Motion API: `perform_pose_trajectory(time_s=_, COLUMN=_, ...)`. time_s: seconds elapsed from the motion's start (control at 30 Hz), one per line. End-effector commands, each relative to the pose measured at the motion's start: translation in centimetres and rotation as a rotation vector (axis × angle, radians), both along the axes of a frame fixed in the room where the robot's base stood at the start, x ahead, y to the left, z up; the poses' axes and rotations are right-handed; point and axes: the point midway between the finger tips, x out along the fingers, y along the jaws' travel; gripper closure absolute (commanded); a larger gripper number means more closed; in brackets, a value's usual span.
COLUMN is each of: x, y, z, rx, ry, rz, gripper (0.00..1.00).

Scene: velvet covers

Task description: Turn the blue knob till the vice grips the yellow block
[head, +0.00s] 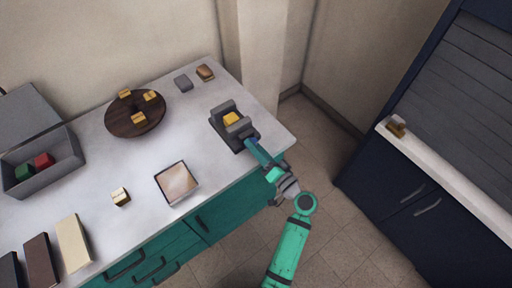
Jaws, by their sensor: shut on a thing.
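The yellow block (231,118) sits in the dark grey vice (222,108) near the right end of the counter, between its two jaws. Whether both jaws touch the block is too small to tell. My gripper (254,143) reaches in from the lower right and is shut at the vice's near side, where the blue knob is. The knob is mostly hidden by the fingers, with a little blue showing there. My teal arm comes up from the bottom of the picture.
Behind the vice lie a grey block (184,83) and a brown item (205,73). A round wooden board (125,129) with several small blocks, a framed tile (162,184) and an open grey box (75,154) stand to the left. A dark cabinet (380,205) stands across the floor.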

Motion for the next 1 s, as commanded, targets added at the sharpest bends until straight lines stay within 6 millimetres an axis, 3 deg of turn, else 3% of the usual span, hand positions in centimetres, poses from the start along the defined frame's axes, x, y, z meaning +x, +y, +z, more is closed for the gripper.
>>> perform_pose_trajectory(time_s=0.5, x=-0.01, y=-0.19, z=-0.06, rx=0.267, ry=0.194, rz=-0.004, gripper=0.85)
perform_pose_trajectory(time_s=1.0, x=0.0, y=-0.24, z=-0.06, rx=0.314, ry=0.228, rz=-0.004, gripper=0.85)
